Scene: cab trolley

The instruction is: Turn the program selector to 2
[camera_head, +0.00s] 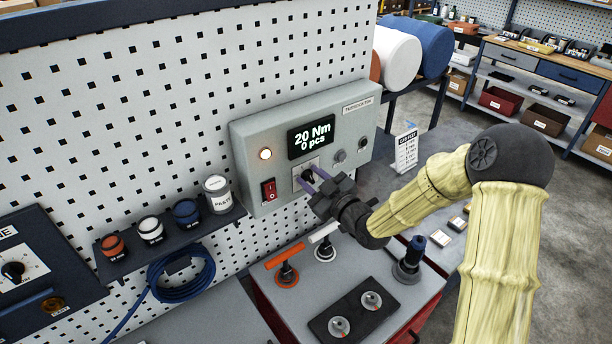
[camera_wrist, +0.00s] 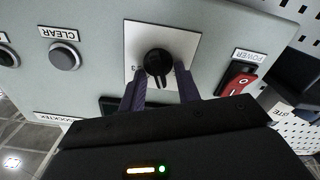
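The program selector is a black round knob (camera_wrist: 158,62) with a narrow grip on a white square plate (camera_wrist: 134,38), seen in the wrist view. The plate's numbers are mostly hidden, and I cannot read which one the knob points to. My gripper (camera_wrist: 160,78) has its two purple fingers on either side of the knob, apart, with a gap to the narrow grip. In the head view my gripper (camera_head: 312,179) reaches the front of the grey control box (camera_head: 250,147) and partly covers the selector. The box's display (camera_head: 311,137) reads 20 Nm, 0 pcs.
A red power switch (camera_wrist: 238,80) sits right of the selector in the wrist view, and a CLEAR button (camera_wrist: 64,57) to its left. A bench with an orange-handled tool (camera_head: 286,272) and a white-handled tool (camera_head: 324,248) lies below.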

